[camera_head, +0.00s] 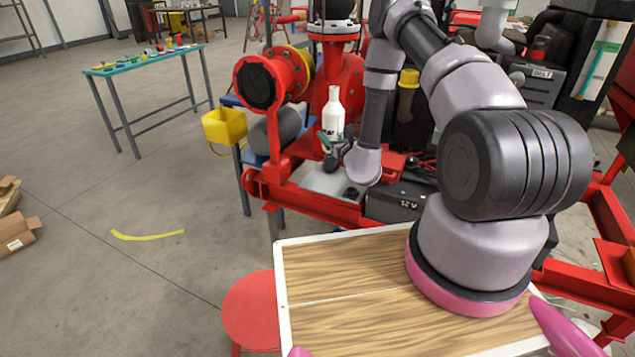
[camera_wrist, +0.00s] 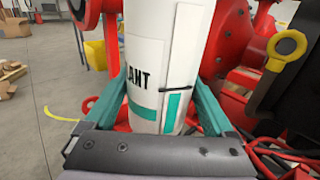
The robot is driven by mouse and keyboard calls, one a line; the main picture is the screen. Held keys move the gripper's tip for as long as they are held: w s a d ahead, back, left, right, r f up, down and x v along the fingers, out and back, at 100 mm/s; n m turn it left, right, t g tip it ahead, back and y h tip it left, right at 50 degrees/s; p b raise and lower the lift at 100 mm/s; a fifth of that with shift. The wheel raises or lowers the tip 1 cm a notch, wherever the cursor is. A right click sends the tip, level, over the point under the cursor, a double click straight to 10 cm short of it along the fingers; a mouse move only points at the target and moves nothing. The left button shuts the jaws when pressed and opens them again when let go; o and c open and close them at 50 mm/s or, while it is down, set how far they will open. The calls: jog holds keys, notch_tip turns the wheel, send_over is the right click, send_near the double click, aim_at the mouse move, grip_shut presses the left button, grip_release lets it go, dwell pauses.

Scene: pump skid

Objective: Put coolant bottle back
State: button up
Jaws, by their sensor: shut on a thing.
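The coolant bottle (camera_head: 333,117) is white with a narrow neck and stands upright in the head view, in front of the red pump. In the wrist view the bottle (camera_wrist: 164,70) fills the middle, with dark lettering and teal label patches. My gripper (camera_head: 330,148) is shut on the lower part of the bottle. In the wrist view its teal fingers (camera_wrist: 163,105) lie on either side of the bottle. A light grey plate (camera_head: 325,182) lies on the red skid below the gripper. Whether the bottle's base touches anything is hidden.
The red pump (camera_head: 352,80) stands behind the bottle. A yellow bin (camera_head: 224,126) hangs at the left. A black battery box (camera_head: 392,202) sits right of the plate. A dipstick-like yellow ring handle (camera_wrist: 287,46) is at the right. Open floor lies at the left.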

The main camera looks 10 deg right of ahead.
jog(key=shift+n+y, duration=0.5)
jog(key=shift+y, duration=0.1)
jog(key=shift+w+a+f, duration=0.55)
jog(key=shift+w+f, duration=0.05)
jog(key=shift+f, duration=2.15)
jog(key=shift+w+a+f, duration=0.55)
jog(key=shift+w+f, duration=0.05)
jog(key=shift+f, duration=2.1)
jog(key=shift+w+a+f, duration=0.55)
jog(key=shift+w+f, duration=0.05)
jog(key=shift+f, duration=2.15)
jog(key=shift+f, duration=0.15)
jog(key=o, duration=1.3)
jog(key=v, duration=1.2)
jog(key=shift+s+r, duration=0.1)
jog(key=shift+r, duration=0.25)
